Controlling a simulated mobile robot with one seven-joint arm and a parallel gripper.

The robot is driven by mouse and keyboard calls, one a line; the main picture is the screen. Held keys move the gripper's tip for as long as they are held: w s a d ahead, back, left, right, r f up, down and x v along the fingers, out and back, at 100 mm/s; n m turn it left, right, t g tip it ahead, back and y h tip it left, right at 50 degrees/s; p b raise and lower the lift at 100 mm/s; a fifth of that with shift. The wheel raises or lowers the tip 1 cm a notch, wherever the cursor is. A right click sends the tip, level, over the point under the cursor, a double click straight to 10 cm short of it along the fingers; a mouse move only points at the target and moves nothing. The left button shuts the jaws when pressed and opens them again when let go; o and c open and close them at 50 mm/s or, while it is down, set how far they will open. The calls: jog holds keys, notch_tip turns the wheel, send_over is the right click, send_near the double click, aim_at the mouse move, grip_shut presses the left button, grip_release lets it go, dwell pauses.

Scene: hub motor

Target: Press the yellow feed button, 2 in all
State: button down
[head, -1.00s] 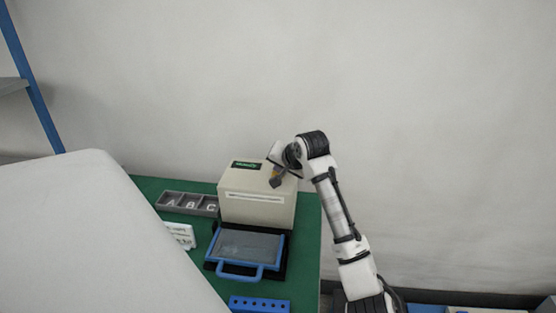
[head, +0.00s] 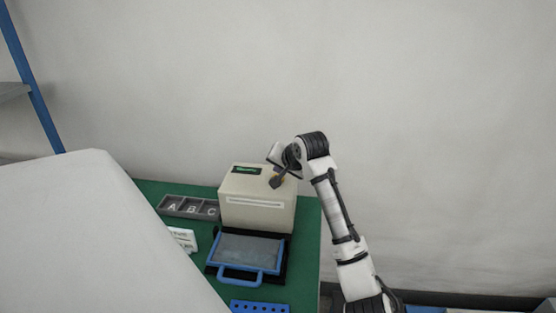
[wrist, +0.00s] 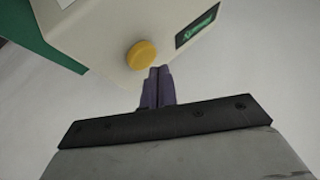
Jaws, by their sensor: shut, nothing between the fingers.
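The yellow feed button (wrist: 141,55) is a round knob on a face of the beige machine (wrist: 100,35), clear in the wrist view. In the wrist view my gripper (wrist: 158,88) is shut and empty. Its fingertips are just below and right of the button, close to it. I cannot tell whether they touch the machine.
A small dark display (head: 246,170) with green text is on the machine's top. A blue-framed tray (head: 245,270) lies in front. Grey bins marked A, B, C (head: 188,207) and a white sign (head: 183,238) are left. A blue holed block (head: 260,307) is at the front.

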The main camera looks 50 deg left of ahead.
notch_tip(320, 180, up, 5)
jog(key=p, duration=0.4)
jog(key=shift+p, duration=0.35)
dwell(0.7)
